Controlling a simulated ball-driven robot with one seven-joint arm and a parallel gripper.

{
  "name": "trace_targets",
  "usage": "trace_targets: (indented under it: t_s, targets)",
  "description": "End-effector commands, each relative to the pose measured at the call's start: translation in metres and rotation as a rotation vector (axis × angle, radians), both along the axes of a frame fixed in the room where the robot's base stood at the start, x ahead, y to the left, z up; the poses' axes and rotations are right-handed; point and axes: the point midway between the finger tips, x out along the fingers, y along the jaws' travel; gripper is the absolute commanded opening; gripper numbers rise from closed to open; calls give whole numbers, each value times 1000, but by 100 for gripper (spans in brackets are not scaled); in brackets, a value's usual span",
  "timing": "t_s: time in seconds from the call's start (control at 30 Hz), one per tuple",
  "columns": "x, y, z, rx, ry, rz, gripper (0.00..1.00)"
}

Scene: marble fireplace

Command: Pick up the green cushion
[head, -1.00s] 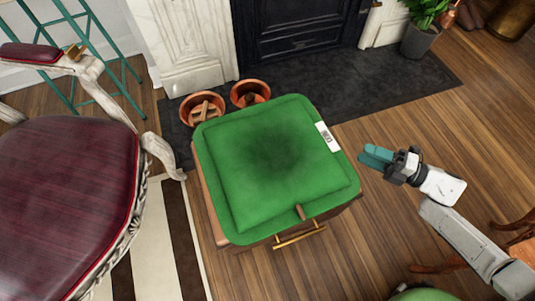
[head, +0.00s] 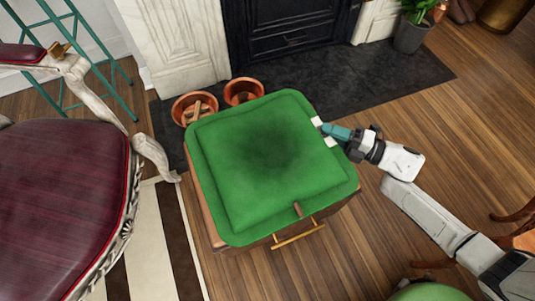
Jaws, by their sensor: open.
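The green cushion (head: 262,165) is square with a darker patch in its middle. It lies flat on a wooden stand with a brass bar handle (head: 298,233) at the front. The jaws are open. I cannot tell whether the fingers touch the cushion.
A red armchair (head: 60,200) stands close on the left. Copper pots (head: 243,91) sit behind the cushion on the dark hearth (head: 400,75). A potted plant (head: 411,35) is at the back right. Another green rounded thing (head: 430,293) shows at the bottom edge. Wooden floor right of the stand is mostly clear.

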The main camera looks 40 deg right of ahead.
Motion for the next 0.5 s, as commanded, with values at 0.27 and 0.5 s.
trace_targets:
  t_s: [0.27,0.5]
  targets:
    - [1,0,0,0,0,0,35]
    - [0,0,0,0,0,0,12]
